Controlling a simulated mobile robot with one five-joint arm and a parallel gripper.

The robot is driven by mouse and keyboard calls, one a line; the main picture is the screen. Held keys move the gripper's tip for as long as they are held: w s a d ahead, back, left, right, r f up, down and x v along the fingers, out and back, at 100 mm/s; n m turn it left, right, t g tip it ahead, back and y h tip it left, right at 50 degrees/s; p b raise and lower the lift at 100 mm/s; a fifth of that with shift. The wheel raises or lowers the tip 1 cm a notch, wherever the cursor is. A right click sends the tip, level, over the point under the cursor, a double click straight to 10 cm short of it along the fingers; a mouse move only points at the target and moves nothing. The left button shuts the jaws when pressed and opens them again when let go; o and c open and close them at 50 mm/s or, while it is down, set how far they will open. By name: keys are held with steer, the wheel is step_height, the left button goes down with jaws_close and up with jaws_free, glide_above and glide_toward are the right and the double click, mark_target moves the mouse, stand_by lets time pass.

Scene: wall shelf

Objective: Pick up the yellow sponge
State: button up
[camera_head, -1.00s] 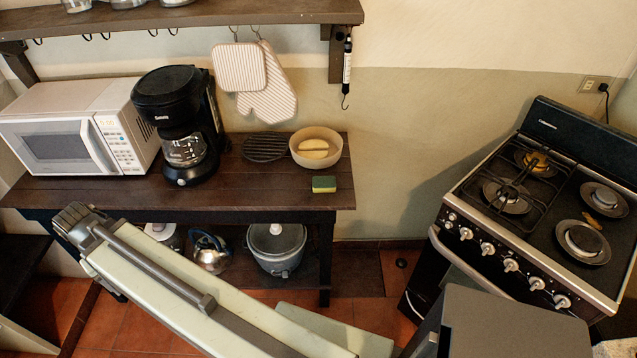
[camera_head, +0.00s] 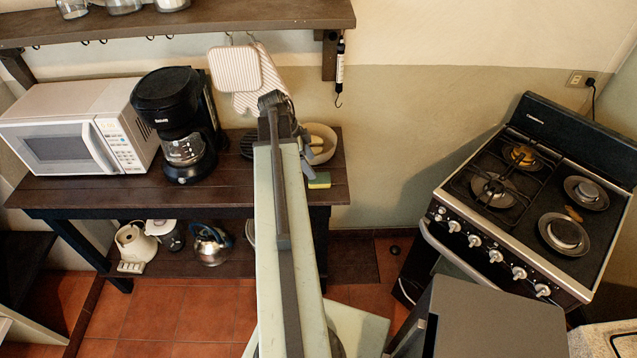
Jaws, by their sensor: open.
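The yellow sponge (camera_head: 320,181) has a green layer and lies on the dark wooden table near its right front edge. Its left part is hidden by my arm and gripper. My pale arm reaches up the middle of the picture to the table. My gripper (camera_head: 308,166) shows only in part beyond the arm's end, pointing down just above or beside the sponge. It is open, with nothing seen held in it. Whether it touches the sponge I cannot tell.
A beige bowl (camera_head: 324,138) with pale yellow pieces stands right behind the sponge. A coffee maker (camera_head: 178,120) and white microwave (camera_head: 75,135) stand to the left. Mitts hang above, below a wall shelf (camera_head: 200,18). A stove (camera_head: 540,200) stands at the right.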

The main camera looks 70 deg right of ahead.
mark_target(318, 178)
steer(key=b+x, duration=0.5)
steer(key=x, duration=0.2)
steer(key=shift+w+a, duration=0.1)
steer(key=shift+w, duration=0.1)
steer(key=shift+r, duration=0.2)
steer(key=c, duration=1.4)
step_height(318, 178, up, 10)
steer(key=p, duration=1)
steer(key=shift+r, duration=0.15)
steer(key=o, duration=0.5)
steer(key=c, duration=0.4)
